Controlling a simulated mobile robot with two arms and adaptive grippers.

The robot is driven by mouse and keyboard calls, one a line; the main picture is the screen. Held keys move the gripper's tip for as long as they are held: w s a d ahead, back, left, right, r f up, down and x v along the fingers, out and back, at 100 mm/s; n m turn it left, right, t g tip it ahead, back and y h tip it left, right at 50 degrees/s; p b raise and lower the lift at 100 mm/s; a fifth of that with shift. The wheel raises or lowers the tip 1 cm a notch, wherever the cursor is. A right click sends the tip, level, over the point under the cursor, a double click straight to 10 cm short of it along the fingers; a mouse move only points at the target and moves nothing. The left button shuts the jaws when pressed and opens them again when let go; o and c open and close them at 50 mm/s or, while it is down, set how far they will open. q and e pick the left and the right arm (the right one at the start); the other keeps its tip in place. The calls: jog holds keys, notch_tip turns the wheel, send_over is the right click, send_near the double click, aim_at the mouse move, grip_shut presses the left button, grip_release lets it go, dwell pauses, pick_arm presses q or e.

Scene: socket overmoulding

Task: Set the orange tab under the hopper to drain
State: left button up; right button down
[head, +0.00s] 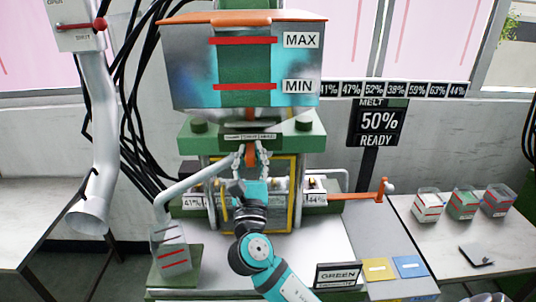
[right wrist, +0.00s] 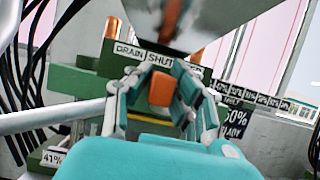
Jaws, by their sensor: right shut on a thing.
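The hopper (head: 190,75) with MAX and MIN marks hangs above the green press block. The orange tab (head: 250,154) sticks out under it, below a small label strip (head: 250,136). In the right wrist view the strip reads DRAIN (right wrist: 130,50) at left and SHUT (right wrist: 160,60) in the middle; its right-hand word is largely hidden. The orange tab (right wrist: 161,90) stands roughly below SHUT. My right gripper (head: 251,156) reaches up from below, its two fingers on either side of the tab and shut on it. My left gripper is not in view.
A grey pipe (head: 195,183) slopes close left of my right gripper. An orange-handled lever (head: 360,195) sticks out to the right. A display (head: 378,124) reads MELT 50% READY. Several small bins (head: 465,205) stand on the right table.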

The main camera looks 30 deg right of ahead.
aim_at(231, 140)
jog(key=w+a, duration=0.1)
jog(key=a, duration=0.1)
jog(key=w+a, duration=0.1)
jog(key=a, duration=0.1)
jog(key=shift+w, duration=0.2)
jog(key=shift+s+d, duration=0.1)
jog(key=shift+d, duration=0.1)
jog(key=c, duration=1.2)
grip_release()
jog(key=shift+a, duration=0.25)
jog(key=shift+d, duration=0.1)
jog(key=v, duration=1.2)
